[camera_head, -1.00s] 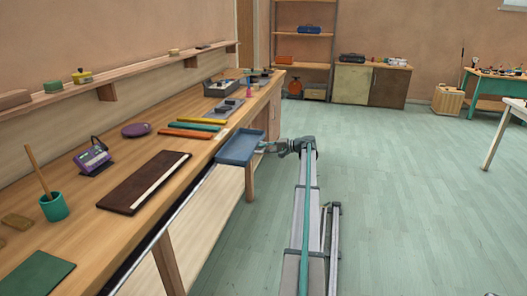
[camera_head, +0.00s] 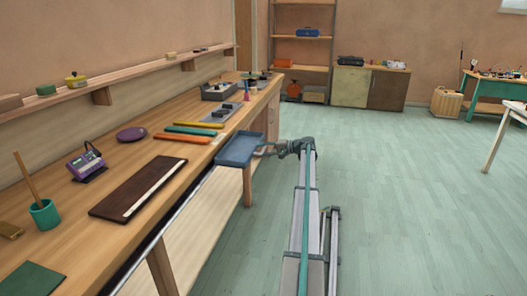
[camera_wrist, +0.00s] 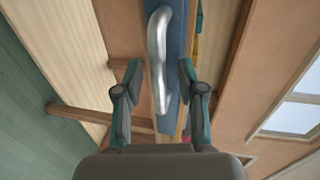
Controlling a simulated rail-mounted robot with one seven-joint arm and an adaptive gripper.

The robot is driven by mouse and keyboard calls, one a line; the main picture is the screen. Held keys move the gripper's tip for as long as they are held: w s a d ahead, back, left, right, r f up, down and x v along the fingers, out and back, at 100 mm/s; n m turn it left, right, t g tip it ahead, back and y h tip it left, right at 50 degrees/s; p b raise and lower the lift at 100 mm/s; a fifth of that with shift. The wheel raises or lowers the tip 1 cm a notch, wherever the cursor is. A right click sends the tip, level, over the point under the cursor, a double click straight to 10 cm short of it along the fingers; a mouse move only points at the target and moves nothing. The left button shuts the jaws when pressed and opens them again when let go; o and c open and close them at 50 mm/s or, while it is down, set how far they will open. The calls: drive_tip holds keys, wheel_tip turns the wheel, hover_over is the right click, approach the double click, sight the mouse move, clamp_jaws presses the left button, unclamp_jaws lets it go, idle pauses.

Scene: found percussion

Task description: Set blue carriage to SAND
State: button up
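The blue carriage (camera_head: 240,149) is a shallow blue tray at the front edge of the long workbench, by a metal rail. In the wrist view its blue side (camera_wrist: 178,45) carries a curved silver handle (camera_wrist: 158,50). My gripper (camera_head: 266,150) is at the tray's right side. In the wrist view my gripper (camera_wrist: 160,72) has its fingers apart, one on each side of the handle. A gap shows between each finger and the handle. No SAND label is readable in either view.
The bench (camera_head: 120,170) holds a dark board (camera_head: 138,188), a green cup (camera_head: 44,214), a purple device (camera_head: 86,164), coloured bars (camera_head: 190,134) and grey trays (camera_head: 222,112). The floor (camera_head: 410,180) to the right is clear.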

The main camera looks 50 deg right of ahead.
drive_tip(key=v, duration=1.2)
idle(0.4)
